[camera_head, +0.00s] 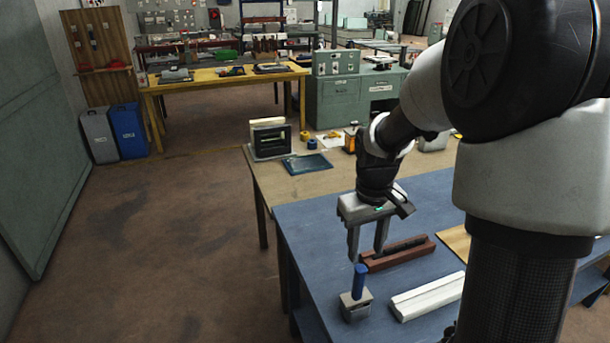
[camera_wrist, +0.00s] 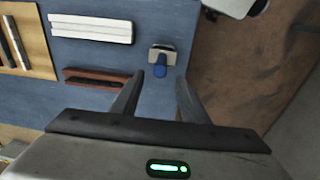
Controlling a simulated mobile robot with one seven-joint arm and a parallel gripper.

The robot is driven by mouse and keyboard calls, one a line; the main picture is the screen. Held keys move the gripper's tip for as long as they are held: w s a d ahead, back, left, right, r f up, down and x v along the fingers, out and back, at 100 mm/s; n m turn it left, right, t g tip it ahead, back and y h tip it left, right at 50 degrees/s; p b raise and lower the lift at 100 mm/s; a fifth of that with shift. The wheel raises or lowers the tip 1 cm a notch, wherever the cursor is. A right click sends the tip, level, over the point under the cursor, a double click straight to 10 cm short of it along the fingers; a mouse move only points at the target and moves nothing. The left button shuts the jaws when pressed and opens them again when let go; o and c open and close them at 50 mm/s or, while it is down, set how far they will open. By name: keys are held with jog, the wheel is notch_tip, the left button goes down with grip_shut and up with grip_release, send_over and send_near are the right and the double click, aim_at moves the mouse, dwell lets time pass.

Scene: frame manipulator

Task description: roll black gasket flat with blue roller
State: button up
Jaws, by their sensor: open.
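The blue roller (camera_head: 359,282) shows as an upright blue handle in a small grey metal holder (camera_head: 355,308) near the left edge of the blue table. In the wrist view the blue handle (camera_wrist: 160,70) lies ahead of my fingertips, roughly between them. My gripper (camera_head: 367,254) points down, open and empty, above and behind the roller, apart from it. A reddish-brown frame piece (camera_head: 375,265) lies right of the fingers, with a black strip (camera_head: 405,244) along it that looks like the gasket. The frame piece also shows in the wrist view (camera_wrist: 88,83). I cannot tell how flat the strip lies.
A white frame profile (camera_head: 430,297) lies right of the roller. A tan table (camera_head: 300,189) behind holds a blue tray (camera_head: 307,164) and a dark box. Floor to the left is clear.

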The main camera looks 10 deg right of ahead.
send_over(359, 278)
jog(key=w, duration=0.1)
jog(key=shift+g+y, duration=0.3)
jog(key=shift+g, duration=0.1)
jog(key=f, duration=0.5)
jog(key=shift+w+d, duration=0.15)
jog(key=shift+d, duration=0.2)
notch_tip(359, 278, down, 9)
jog(key=b, duration=0.6)
jog(key=shift+b, duration=0.35)
jog(key=shift+c, duration=0.5)
grip_shut()
jog(key=shift+r, duration=0.15)
jog(key=shift+r+p, duration=0.45)
jog(key=shift+p, duration=0.05)
jog(key=shift+r, duration=0.15)
